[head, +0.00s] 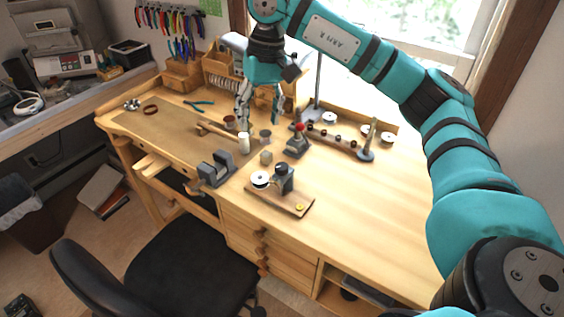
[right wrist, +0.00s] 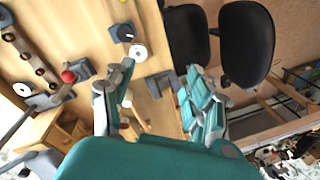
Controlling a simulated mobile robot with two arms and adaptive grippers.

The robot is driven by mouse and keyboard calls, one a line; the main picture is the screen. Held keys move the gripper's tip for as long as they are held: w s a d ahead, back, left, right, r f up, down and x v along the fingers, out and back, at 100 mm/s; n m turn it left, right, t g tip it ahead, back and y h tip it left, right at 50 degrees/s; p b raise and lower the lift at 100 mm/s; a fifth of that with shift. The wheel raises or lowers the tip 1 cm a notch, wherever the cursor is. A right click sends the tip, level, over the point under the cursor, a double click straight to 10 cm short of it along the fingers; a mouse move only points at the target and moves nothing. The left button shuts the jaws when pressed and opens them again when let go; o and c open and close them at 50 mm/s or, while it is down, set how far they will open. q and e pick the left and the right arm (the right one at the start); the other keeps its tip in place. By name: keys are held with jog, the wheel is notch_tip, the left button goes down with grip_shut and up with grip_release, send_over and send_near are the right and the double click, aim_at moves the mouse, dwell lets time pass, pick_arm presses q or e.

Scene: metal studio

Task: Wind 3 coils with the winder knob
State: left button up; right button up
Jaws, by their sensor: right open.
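The winder stands near the front middle of the bench, with a dark upright part (head: 284,178) and a white spool (head: 260,179) on a wooden base board (head: 290,201). A small yellow round piece (head: 299,207) sits at the board's front end; I cannot tell which part is the knob. In the right wrist view the winder's dark part (right wrist: 122,33) and white spool (right wrist: 138,52) show beyond the fingers. My right gripper (head: 259,110) hangs above the back middle of the bench, behind the winder and apart from it. It also shows in the right wrist view (right wrist: 160,82), open and empty.
A grey cradle-like block (head: 216,169) stands left of the winder. A white cylinder (head: 244,143) and a red-topped device (head: 298,140) stand behind it. A wooden rail (head: 340,140) and several white discs lie at the back right. The right bench top is clear. A chair (head: 170,270) stands in front.

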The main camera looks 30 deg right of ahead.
jog(key=s+d+r+h, duration=0.1)
jog(key=d+r, duration=0.1)
jog(key=d, duration=0.3)
jog(key=b, duration=0.1)
send_near(282, 166)
jog(key=shift+h, duration=0.3)
jog(key=f+p, duration=0.1)
jog(key=f, duration=0.2)
jog(key=f+p, duration=0.1)
jog(key=f, duration=0.2)
jog(key=f+p, duration=0.1)
jog(key=f, duration=0.2)
jog(key=shift+w+a, duration=0.15)
jog(key=shift+a, duration=0.15)
jog(key=shift+c, duration=0.2)
grip_shut()
